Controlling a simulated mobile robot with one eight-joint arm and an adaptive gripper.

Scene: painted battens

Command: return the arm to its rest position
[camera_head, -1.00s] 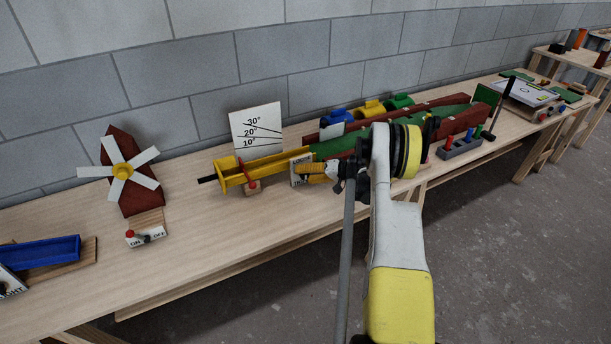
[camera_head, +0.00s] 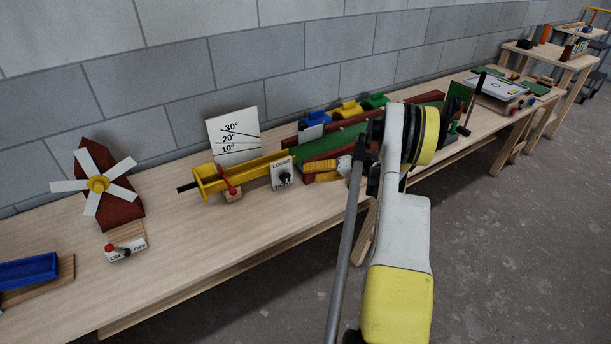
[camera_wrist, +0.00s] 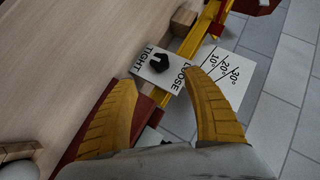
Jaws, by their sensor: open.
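My gripper (camera_head: 328,172) is over the front edge of the bench, just right of a white LOOSE/TIGHT plate (camera_head: 275,168) with a black knob (camera_head: 284,177). In the wrist view its two yellow fingers (camera_wrist: 162,78) are spread and nothing is between them. The black knob (camera_wrist: 160,63) and its plate (camera_wrist: 148,73) lie beyond the fingertips, clear of them. My arm hides part of the bench behind it.
A yellow channel (camera_head: 240,172) and angle board (camera_head: 234,137) stand left of the gripper. A green ramp (camera_head: 325,144) with red rails lies behind it. A windmill (camera_head: 99,184) stands farther left. Open floor (camera_head: 500,270) lies at the right.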

